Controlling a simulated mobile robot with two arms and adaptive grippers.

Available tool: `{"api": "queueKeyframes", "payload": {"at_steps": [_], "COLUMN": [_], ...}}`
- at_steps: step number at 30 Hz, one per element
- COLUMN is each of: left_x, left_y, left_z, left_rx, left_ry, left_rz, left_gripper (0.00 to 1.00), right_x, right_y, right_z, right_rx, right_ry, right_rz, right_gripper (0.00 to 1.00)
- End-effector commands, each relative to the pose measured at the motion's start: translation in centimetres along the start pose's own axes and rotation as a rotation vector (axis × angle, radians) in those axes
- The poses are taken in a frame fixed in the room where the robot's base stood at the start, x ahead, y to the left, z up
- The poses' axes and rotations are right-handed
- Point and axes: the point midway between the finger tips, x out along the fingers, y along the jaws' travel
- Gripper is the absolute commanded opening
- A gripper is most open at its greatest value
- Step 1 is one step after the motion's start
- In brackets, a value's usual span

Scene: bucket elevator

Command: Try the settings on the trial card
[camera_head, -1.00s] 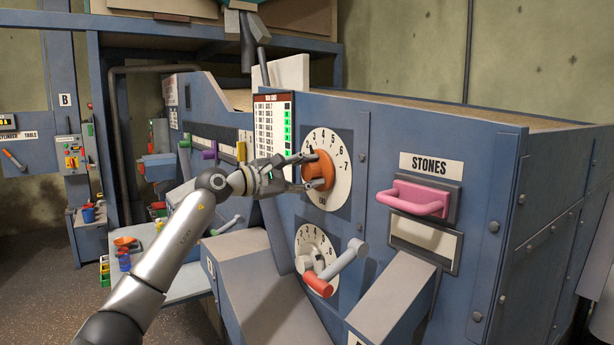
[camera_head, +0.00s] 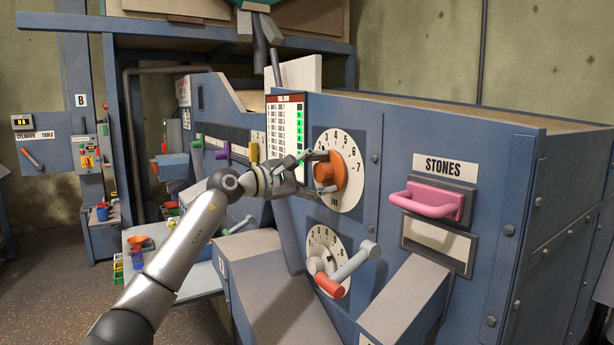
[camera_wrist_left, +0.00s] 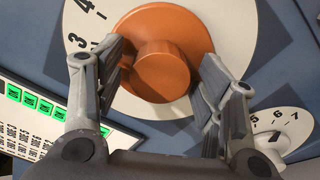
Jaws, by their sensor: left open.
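The orange knob (camera_head: 330,172) sits on the upper white dial (camera_head: 352,190), numbered up to 7. It also shows close up in the left wrist view (camera_wrist_left: 165,68). My left gripper (camera_head: 322,172) is open, its fingers on either side of the knob; in the left wrist view gaps seem to remain between the fingers (camera_wrist_left: 162,85) and the knob's raised middle. The trial card (camera_head: 286,125), with green marks down its right side, is left of the dial; its text is too small to read. My right gripper is not in view.
Below is a second dial (camera_head: 318,245) with a red-ended crank (camera_head: 330,285). A pink handle (camera_head: 430,200) under the STONES label (camera_head: 444,168) juts out at right. Green, purple and yellow levers (camera_head: 224,150) stand left. A grey chute (camera_head: 405,300) projects at lower right.

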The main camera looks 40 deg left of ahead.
Motion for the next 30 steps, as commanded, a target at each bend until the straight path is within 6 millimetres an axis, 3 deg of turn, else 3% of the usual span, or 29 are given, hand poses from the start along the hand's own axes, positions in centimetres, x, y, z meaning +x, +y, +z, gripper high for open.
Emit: {"api": "queueKeyframes", "payload": {"at_steps": [16,30], "left_x": [-8.9,-11.6], "left_y": [-0.1,0.0], "left_z": [-0.1,0.0], "left_rx": [0.005,0.002], "left_ry": [0.005,0.001], "left_rz": [-0.005,-0.001], "left_gripper": [0.63,0.63], "right_x": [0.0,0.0], "right_y": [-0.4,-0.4], "right_z": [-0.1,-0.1], "right_rx": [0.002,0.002], "right_ry": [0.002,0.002], "right_rz": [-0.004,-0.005], "right_gripper": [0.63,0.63]}}
